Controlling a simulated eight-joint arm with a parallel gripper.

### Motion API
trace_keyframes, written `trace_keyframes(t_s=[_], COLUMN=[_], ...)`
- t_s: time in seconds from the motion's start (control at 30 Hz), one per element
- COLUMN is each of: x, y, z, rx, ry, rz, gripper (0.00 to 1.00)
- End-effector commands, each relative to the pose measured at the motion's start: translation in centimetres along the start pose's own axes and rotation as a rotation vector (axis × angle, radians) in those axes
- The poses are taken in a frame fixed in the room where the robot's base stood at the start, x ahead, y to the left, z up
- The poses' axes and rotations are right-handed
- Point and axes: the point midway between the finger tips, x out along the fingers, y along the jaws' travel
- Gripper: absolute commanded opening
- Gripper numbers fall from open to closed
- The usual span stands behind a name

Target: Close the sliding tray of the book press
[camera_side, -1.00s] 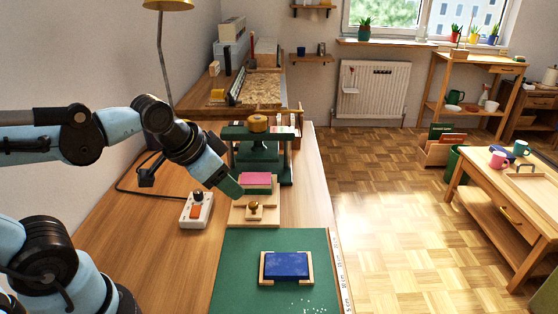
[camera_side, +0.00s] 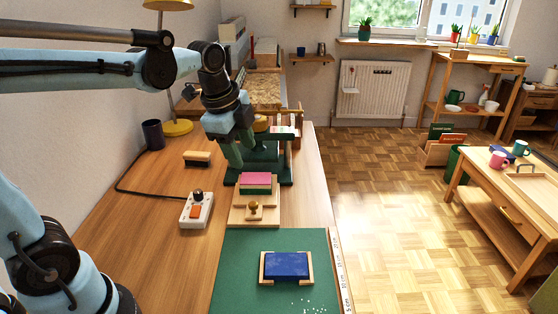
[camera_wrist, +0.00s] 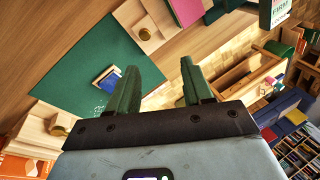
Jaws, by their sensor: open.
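The sliding tray (camera_side: 240,218) is a pale wooden board with a brass knob (camera_side: 254,208), sticking out of the green book press (camera_side: 285,172) towards the camera. A pink book (camera_side: 256,178) on a green one lies on it, at the press's front. My gripper (camera_side: 243,160) is open and empty, beside and in front of the press at its upper left, and hides part of its frame. In the wrist view, the green fingers (camera_wrist: 158,70) are apart with nothing between them. The tray (camera_wrist: 140,20) and its knob (camera_wrist: 145,33) show beyond them.
A blue book (camera_side: 287,265) in a wooden holder lies on the green mat (camera_side: 235,285). A control box (camera_side: 196,211) with a cable and a brush (camera_side: 197,158) are on the bench left of the tray. A dark cup (camera_side: 153,134) and yellow lamp base (camera_side: 177,128) stand farther back.

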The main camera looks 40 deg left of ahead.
Motion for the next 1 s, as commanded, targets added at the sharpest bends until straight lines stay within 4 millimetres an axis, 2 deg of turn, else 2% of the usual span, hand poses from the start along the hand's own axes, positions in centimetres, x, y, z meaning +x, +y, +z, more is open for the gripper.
trace_keyframes(t_s=[0.47, 1.0], x=[1.0, 3.2], y=[-3.8, -7.3], z=[0.6, 1.7], rx=[0.482, 1.024], ry=[-0.014, 0.059], rz=[0.129, 0.279], gripper=[0.5, 0.5])
